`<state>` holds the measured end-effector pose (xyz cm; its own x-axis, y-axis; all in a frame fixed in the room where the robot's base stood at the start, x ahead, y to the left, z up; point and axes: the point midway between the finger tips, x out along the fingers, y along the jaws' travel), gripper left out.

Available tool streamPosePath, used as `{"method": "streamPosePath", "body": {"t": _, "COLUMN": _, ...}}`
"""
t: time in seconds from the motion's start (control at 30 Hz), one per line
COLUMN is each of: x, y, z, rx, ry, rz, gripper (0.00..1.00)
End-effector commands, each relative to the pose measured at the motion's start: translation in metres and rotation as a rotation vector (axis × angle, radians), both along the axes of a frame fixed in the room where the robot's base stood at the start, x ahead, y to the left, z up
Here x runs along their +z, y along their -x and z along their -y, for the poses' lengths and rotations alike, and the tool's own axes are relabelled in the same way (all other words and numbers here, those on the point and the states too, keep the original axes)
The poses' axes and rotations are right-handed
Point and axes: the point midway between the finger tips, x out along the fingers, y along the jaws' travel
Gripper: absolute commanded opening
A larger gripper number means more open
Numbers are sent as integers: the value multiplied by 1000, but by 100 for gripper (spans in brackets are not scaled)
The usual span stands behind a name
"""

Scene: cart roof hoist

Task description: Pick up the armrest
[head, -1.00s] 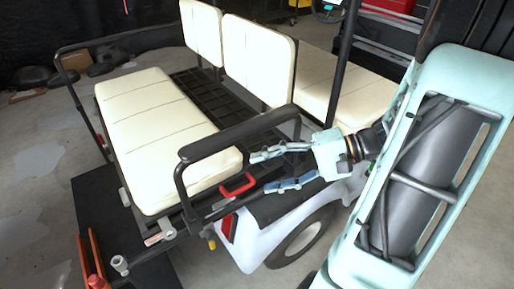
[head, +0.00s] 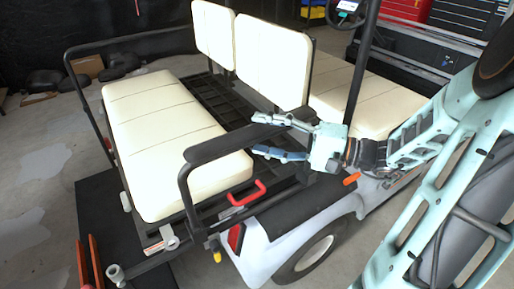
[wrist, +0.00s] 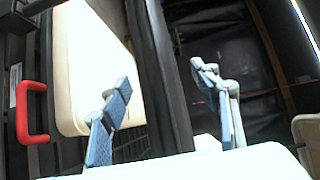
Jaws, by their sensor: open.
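The near armrest (head: 222,143) is a black padded bar on a black tube frame, at the side of the cart's cream rear seat. My gripper (head: 260,135) is at the armrest's right end, with its light-blue fingers spread open, one above and one below the bar in the picture. In the wrist view the dark armrest (wrist: 163,80) runs between the two open fingers (wrist: 165,110), with gaps visible on both sides. I see no clear contact. The armrest's right end is partly hidden by my gripper.
The cream seat cushion (head: 170,145) and backrests (head: 270,62) stand close to the gripper. A red handle (head: 247,194) is below the armrest; it also shows in the wrist view (wrist: 24,112). A black post (head: 365,65) rises behind the gripper. A second armrest (head: 130,38) is across the seat.

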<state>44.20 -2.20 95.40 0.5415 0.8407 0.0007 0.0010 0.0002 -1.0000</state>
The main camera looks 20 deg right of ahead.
Motion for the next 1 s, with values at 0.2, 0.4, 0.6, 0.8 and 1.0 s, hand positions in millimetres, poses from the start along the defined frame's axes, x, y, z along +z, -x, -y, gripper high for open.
{"method": "streamPosePath", "body": {"t": 0.2, "x": -2, "y": -18, "z": -26, "rx": 3, "ry": 0, "rz": 0, "gripper": 56}}
{"method": "streamPosePath", "body": {"t": 0.4, "x": -2, "y": -21, "z": -31, "rx": 1, "ry": -1, "rz": -1, "gripper": 56}}
{"method": "streamPosePath", "body": {"t": 0.6, "x": -2, "y": -21, "z": -30, "rx": 1, "ry": -1, "rz": -1, "gripper": 46}}
{"method": "streamPosePath", "body": {"t": 0.8, "x": -2, "y": -21, "z": -30, "rx": 1, "ry": -1, "rz": -1, "gripper": 24}}
{"method": "streamPosePath", "body": {"t": 1.0, "x": -2, "y": -21, "z": -30, "rx": 1, "ry": 1, "rz": -1, "gripper": 2}}
